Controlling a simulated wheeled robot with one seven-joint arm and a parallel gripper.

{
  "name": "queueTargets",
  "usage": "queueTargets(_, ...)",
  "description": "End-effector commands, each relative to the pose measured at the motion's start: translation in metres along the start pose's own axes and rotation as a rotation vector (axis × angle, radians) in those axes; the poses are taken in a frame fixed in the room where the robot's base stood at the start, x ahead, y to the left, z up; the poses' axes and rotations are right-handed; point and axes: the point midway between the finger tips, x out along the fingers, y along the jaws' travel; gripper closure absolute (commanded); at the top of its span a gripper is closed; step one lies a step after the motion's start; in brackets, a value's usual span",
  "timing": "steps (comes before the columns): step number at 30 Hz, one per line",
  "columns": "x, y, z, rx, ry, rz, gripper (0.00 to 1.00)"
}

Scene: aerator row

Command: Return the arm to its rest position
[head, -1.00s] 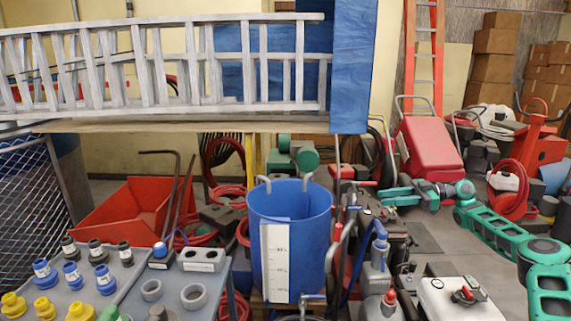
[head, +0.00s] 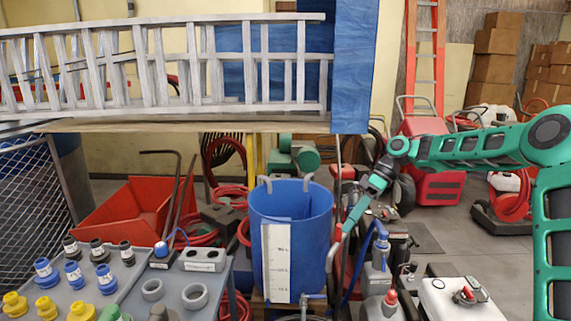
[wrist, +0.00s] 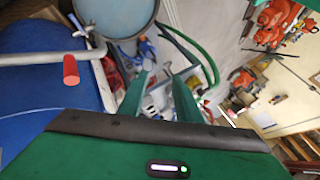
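My arm reaches in from the right in the head view. Its green links are bent, and my gripper (head: 347,229) points down and left, just right of the blue barrel (head: 290,210). In the wrist view my gripper (wrist: 159,74) shows two green fingers apart, with nothing visible held between them. The blue barrel (wrist: 45,65) fills the left of the wrist view. From the head view I cannot tell whether the fingers touch anything.
A grey table (head: 135,292) at front left holds yellow, blue and black fittings and grey rings. A white tank (head: 455,300) stands at front right. A ladder (head: 160,65) lies across the upper left. A red cart (head: 437,185) stands behind my arm. Some floor is clear at right.

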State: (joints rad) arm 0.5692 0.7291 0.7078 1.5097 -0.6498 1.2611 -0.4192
Motion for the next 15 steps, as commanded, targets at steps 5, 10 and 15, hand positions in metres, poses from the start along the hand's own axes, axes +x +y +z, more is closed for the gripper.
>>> queueTargets(5,0.002,-0.024,0.035,0.198,-0.109,0.103,0.69)
queueTargets(10,-0.006,-0.046,0.074,0.390,-0.172,0.215,0.69)
queueTargets(15,-0.020,-0.072,0.119,0.586,-0.198,0.336,0.69)
